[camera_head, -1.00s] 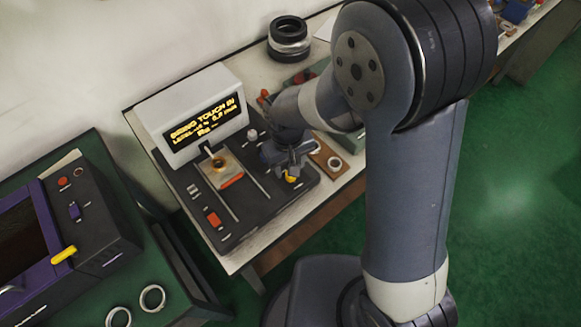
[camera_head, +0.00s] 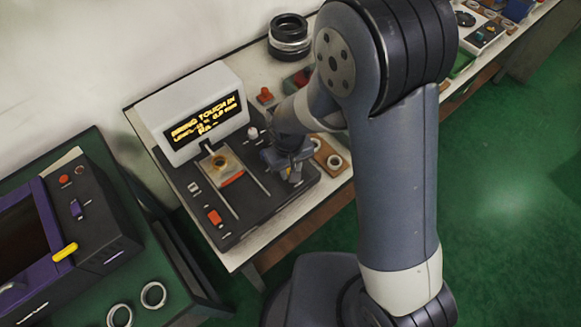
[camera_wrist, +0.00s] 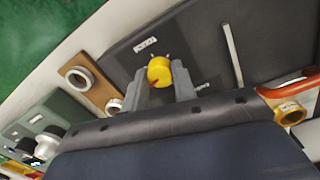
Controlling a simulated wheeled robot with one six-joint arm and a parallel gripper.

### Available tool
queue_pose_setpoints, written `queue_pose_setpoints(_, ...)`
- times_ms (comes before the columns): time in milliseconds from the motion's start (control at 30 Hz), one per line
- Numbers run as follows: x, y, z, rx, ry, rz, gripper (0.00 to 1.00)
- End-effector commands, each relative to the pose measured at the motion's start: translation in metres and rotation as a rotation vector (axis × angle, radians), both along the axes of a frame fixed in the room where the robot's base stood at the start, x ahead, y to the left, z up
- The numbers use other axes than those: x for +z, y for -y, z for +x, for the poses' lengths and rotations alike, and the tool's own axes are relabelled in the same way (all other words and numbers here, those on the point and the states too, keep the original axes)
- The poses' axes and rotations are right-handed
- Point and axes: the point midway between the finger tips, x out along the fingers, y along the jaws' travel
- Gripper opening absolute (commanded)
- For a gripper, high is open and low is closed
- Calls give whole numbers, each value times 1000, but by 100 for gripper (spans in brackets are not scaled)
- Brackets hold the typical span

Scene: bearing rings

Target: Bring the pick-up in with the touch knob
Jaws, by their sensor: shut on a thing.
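My gripper (camera_head: 287,163) is over the right part of the dark measuring device (camera_head: 228,225). In the wrist view, my gripper (camera_wrist: 161,80) is shut on the yellow touch knob (camera_wrist: 159,71), which has a small red mark. The knob is hidden behind my gripper in the head view. The pick-up (camera_head: 207,146) is a thin light piece under the white housing, above a ring on the orange-edged stage (camera_head: 232,181). I cannot tell whether it touches the ring. The yellow display (camera_head: 205,116) reads "BRING TOUCH IN", with a level line and "Ra --".
A red switch (camera_head: 214,216) is at the device's front left and a white knob (camera_head: 252,132) near the housing. A wooden block with rings (camera_head: 333,161) is to the right. Dark stacked rings (camera_head: 289,37) stand behind. A purple-framed machine (camera_head: 45,225) is at left.

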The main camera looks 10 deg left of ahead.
Motion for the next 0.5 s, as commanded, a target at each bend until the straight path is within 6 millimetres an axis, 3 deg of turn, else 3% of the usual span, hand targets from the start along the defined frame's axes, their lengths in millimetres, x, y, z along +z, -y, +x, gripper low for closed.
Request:
queue_pose_setpoints(200, 0, 0, 0, 0, 0, 0, 4)
queue_pose_setpoints(500, -1, 0, 0, -45, 1, 0, 4)
